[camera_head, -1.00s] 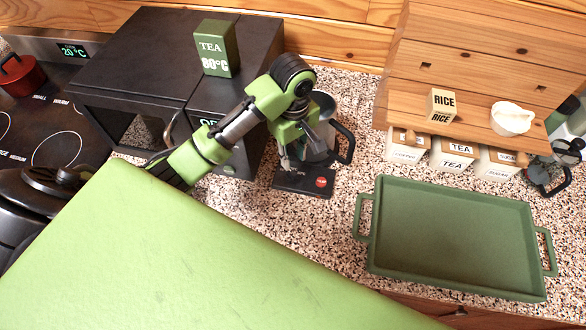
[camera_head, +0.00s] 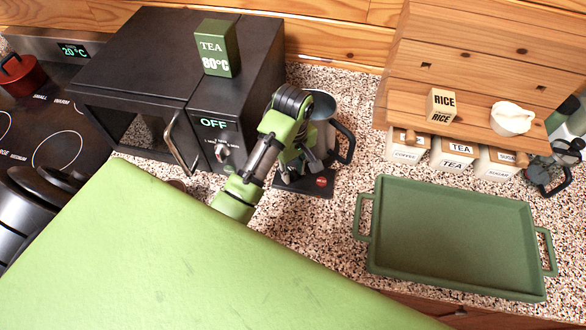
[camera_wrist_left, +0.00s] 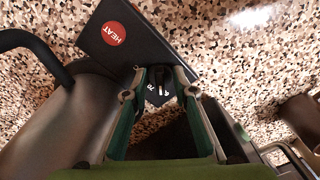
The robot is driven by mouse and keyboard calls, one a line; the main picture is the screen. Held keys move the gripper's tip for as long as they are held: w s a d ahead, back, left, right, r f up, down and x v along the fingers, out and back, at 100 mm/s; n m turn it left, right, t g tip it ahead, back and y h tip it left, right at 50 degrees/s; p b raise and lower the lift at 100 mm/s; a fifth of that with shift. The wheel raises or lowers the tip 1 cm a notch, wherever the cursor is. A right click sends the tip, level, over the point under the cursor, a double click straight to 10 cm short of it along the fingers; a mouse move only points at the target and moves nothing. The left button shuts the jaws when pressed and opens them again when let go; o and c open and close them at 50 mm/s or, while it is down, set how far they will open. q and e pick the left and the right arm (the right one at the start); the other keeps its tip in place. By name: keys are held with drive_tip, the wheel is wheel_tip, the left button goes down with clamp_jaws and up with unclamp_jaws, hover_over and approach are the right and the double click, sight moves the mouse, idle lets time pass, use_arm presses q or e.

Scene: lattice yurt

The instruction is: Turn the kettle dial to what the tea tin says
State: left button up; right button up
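The green tea tin (camera_head: 216,48) stands on the black microwave and reads "TEA 80°C". The metal kettle (camera_head: 322,108), with its dark handle, stands on a black base (camera_head: 312,186) with a red button. In the left wrist view the kettle (camera_wrist_left: 60,125) is at the left, and the red button (camera_wrist_left: 114,33) reads "HEAT". My left gripper (camera_head: 303,172) points down at the base. The dark dial (camera_wrist_left: 160,88) shows between its fingertips, with "70" legible beside it; its setting is unclear. Whether the fingers touch the dial is unclear. My right gripper is out of view.
The microwave (camera_head: 125,55), showing "OFF", stands left of the kettle. A wooden shelf (camera_head: 480,60) holds a rice box and a white bowl, with labelled canisters below. A green tray (camera_head: 450,235) lies at the right. Speckled counter (camera_head: 325,225) is free between tray and kettle base.

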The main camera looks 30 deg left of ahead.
use_arm(q)
clamp_jaws()
